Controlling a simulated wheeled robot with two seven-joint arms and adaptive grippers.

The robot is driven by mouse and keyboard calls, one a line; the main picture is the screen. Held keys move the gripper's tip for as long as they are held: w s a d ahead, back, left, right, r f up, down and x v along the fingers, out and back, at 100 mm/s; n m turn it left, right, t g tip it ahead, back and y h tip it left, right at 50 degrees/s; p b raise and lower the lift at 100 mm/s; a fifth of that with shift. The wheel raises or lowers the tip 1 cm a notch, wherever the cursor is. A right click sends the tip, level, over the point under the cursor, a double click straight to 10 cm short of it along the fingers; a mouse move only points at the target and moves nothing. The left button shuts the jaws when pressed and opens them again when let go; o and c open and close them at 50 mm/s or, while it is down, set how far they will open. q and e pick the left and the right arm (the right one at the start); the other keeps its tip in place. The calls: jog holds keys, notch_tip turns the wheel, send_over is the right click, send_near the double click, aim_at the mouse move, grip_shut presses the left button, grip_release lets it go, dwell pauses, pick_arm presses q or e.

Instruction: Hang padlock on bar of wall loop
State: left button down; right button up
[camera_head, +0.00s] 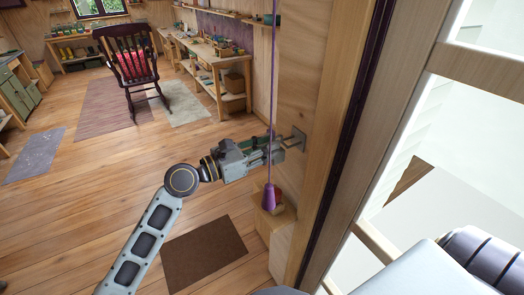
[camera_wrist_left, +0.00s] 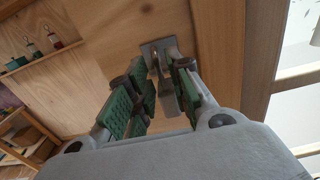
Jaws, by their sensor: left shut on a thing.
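The wall loop (camera_head: 299,138) is a small grey metal plate with a projecting part on the plywood wall. Its plate (camera_wrist_left: 158,48) also shows just beyond the fingertips in the left wrist view. My left gripper (camera_head: 274,149) reaches in from the left, right in front of the loop. In the left wrist view its green-padded fingers (camera_wrist_left: 160,84) flank a grey metal padlock (camera_wrist_left: 167,100), and they are shut on it. The padlock's upper end is close to the loop. I cannot tell whether its shackle is around the bar. My right gripper is not in view.
A purple cord with a purple pull (camera_head: 269,196) hangs by my left gripper in the head view. A wooden box (camera_head: 281,245) stands below it. A door frame (camera_head: 375,130) and glazing are to the right. The floor (camera_head: 110,190) at left is open.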

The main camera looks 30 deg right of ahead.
pick_arm(q)
jog(key=shift+w+d+b, duration=0.1)
jog(key=shift+d+b, duration=0.4)
jog(key=shift+d, duration=0.55)
jog(key=shift+f, duration=0.95)
jog(key=shift+f, duration=0.1)
jog(key=c, duration=1.2)
grip_release()
jog(key=s+a, duration=0.1)
jog(key=a, duration=1.1)
